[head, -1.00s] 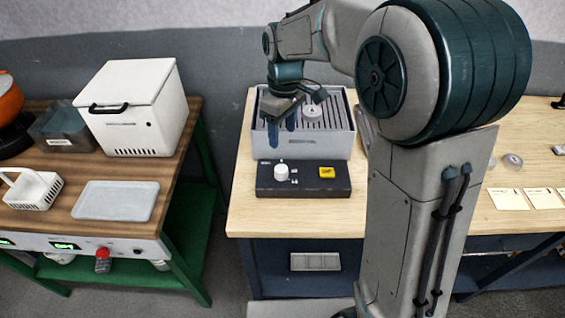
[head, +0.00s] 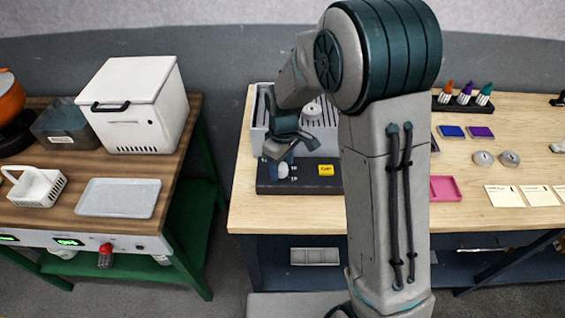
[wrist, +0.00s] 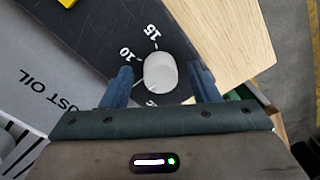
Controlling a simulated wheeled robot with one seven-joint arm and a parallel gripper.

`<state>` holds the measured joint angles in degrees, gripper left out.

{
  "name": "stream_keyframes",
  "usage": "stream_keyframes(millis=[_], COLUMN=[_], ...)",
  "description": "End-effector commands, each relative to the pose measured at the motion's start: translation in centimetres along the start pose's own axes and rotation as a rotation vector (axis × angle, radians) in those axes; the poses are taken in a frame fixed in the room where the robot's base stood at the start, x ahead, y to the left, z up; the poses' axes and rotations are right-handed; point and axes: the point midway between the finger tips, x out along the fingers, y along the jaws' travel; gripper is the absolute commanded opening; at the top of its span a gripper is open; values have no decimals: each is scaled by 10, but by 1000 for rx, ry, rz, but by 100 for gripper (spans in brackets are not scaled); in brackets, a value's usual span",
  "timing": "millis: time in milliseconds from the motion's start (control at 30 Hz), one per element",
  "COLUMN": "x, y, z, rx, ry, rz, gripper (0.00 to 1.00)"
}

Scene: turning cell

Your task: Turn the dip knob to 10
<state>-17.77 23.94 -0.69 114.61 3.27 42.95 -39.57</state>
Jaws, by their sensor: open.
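The white dip knob (wrist: 160,72) stands on a dark control panel (wrist: 100,40). The wrist view shows printed marks 10 and 15 beside it and another mark partly hidden by my gripper. I cannot tell clearly which mark the knob points to. My gripper (wrist: 161,84) is open, with one blue finger on each side of the knob. I cannot tell whether the fingers touch it. In the head view the knob (head: 283,171) is partly covered by my gripper (head: 280,168).
A yellow button (head: 326,170) sits on the panel right of the knob. A grey slotted bath (head: 259,125) stands behind the panel, partly hidden by my arm. A pink tray (head: 445,188) and white cards (head: 504,196) lie farther right on the wooden table.

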Motion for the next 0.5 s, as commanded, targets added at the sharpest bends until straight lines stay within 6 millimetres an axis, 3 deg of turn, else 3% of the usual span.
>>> stream_keyframes(millis=[67, 200, 233, 500], x=[0, 0, 0, 0], y=[0, 0, 0, 0], z=[0, 0, 0, 0], rx=[0, 0, 0, 16], ry=[0, 0, 0, 1], rz=[0, 0, 0, 0], gripper=[52, 13, 10, 10])
